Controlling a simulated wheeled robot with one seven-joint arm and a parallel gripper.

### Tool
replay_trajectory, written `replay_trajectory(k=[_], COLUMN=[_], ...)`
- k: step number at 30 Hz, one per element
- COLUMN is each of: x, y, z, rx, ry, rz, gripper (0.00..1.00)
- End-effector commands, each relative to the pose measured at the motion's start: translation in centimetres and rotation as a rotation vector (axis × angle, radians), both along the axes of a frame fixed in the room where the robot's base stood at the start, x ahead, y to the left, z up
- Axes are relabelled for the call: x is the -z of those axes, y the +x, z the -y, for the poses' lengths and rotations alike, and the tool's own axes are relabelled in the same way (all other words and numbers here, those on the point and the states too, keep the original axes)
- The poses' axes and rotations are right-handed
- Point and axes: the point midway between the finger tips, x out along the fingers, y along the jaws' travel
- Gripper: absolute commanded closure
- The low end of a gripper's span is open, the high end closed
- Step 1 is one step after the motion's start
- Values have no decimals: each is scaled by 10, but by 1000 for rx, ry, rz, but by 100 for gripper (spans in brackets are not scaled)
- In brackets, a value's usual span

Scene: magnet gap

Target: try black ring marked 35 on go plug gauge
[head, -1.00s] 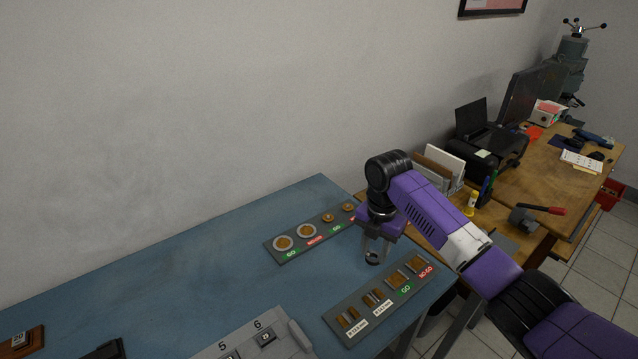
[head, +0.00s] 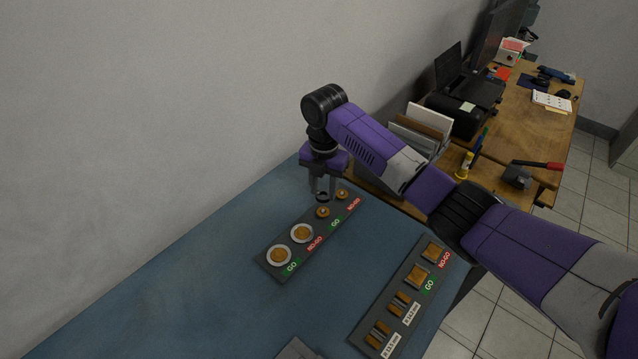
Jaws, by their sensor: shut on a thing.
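My gripper (head: 323,194) points down and is shut on a small black ring (head: 323,198); any mark on the ring is too small to read. The plug gauge plate (head: 267,264) is a dark strip on the blue table with brass plugs in a row. The small go plug (head: 322,212) stands beside a green GO label, and the ring appears just above and behind it, seemingly apart. The small no-go plug (head: 342,194) is to its right. A large go plug (head: 279,255) and large no-go plug (head: 302,233), both with pale rims, are to the left.
A second gauge plate (head: 376,316) with brass blocks lies at the front right. The blue table (head: 190,310) is clear on the left. A wooden bench (head: 520,125) with a printer (head: 462,112) and a file holder (head: 425,128) stands beyond the arm.

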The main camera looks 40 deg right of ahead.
Motion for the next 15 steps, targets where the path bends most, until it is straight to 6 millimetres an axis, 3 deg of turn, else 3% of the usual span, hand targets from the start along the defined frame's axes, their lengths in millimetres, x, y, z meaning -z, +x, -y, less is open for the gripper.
replay_trajectory(k=[11, 15], x=[-2, 8], y=[0, 0], z=[0, 0], rx=[0, 0], ry=[3, 3], rz=[-1, -1], gripper=[100, 100])
